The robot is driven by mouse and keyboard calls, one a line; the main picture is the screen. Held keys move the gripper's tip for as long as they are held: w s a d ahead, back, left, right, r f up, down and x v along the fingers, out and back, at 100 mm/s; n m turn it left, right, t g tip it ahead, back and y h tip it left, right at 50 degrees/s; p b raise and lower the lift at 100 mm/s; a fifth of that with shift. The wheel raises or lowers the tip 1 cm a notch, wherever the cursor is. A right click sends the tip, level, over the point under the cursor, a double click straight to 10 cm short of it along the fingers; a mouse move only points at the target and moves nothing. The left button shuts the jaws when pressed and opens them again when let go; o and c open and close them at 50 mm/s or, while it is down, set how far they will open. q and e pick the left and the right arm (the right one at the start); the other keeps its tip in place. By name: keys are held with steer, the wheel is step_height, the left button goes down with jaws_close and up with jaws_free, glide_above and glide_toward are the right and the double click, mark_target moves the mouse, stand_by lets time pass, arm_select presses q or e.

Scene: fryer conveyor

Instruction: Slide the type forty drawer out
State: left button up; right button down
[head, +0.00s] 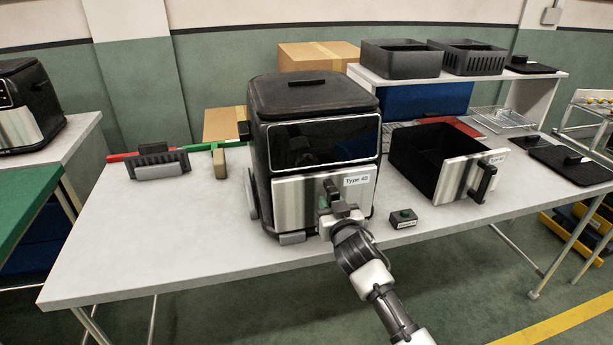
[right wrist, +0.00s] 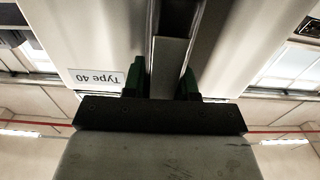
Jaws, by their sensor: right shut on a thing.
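The type forty drawer (head: 294,205) has a steel front labelled "Type 40" and sits in the lower part of the black fryer (head: 313,100), its front close to the fryer body. My right gripper (head: 338,205) is at the drawer's handle (head: 331,188) and shut on it. In the right wrist view the green fingers of my right gripper (right wrist: 161,80) stand on both sides of the handle (right wrist: 170,62), with the label (right wrist: 97,78) upside down beside them. My left gripper is not in view.
A second drawer (head: 420,160) with a steel front stands on the table (head: 150,240) to the right. Red and green-handled tools (head: 160,165) lie left. The front left of the table is clear.

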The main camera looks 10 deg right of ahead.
steer(key=shift+s+r, duration=0.2)
steer(key=shift+s, duration=0.45)
steer(key=shift+s+f+p, duration=0.15)
steer(key=shift+s+p, duration=0.25)
steer(key=shift+p, duration=0.1)
steer(key=shift+s+d+p, duration=0.1)
steer(key=shift+s+p, duration=0.6)
steer(key=shift+s, duration=0.85)
steer(key=c, duration=0.8)
jaws_free()
steer(key=o, duration=0.3)
steer(key=shift+f, duration=0.15)
